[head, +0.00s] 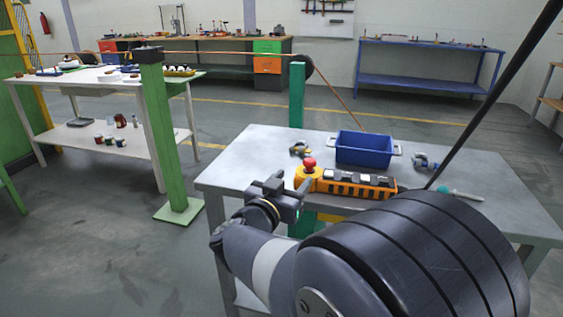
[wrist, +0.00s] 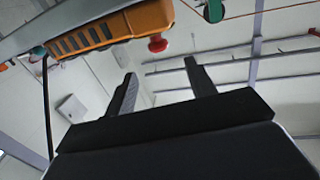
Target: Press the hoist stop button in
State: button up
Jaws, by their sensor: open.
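The hoist pendant (head: 349,184) is an orange box with black and pale buttons. It lies on the grey metal table, with a red mushroom button (head: 309,163) at its left end. The pendant also shows in the wrist view (wrist: 105,30), upper left, with its red button (wrist: 157,43) pointing down in that picture. My gripper (head: 277,186) is just left of the red button in the head view, apart from it. In the wrist view the two jaws (wrist: 160,85) are spread and empty, with the red button beyond them. I cannot tell whether the button is pressed.
A blue bin (head: 364,149) stands behind the pendant on the table (head: 240,165). Clamp-like metal pieces (head: 300,149) lie near the bin, and a screwdriver (head: 460,194) lies to the right. A green post (head: 297,95) rises behind the table. A dark slanted rod (head: 495,95) crosses the right side.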

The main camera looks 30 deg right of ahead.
aim_at(307, 165)
jog(key=b+x, duration=0.2)
jog(key=x, duration=0.7)
jog(key=shift+s+d+f, duration=0.1)
jog(key=shift+f, duration=0.05)
jog(key=shift+w+d, duration=0.4)
jog(key=shift+d, duration=0.2)
grip_shut()
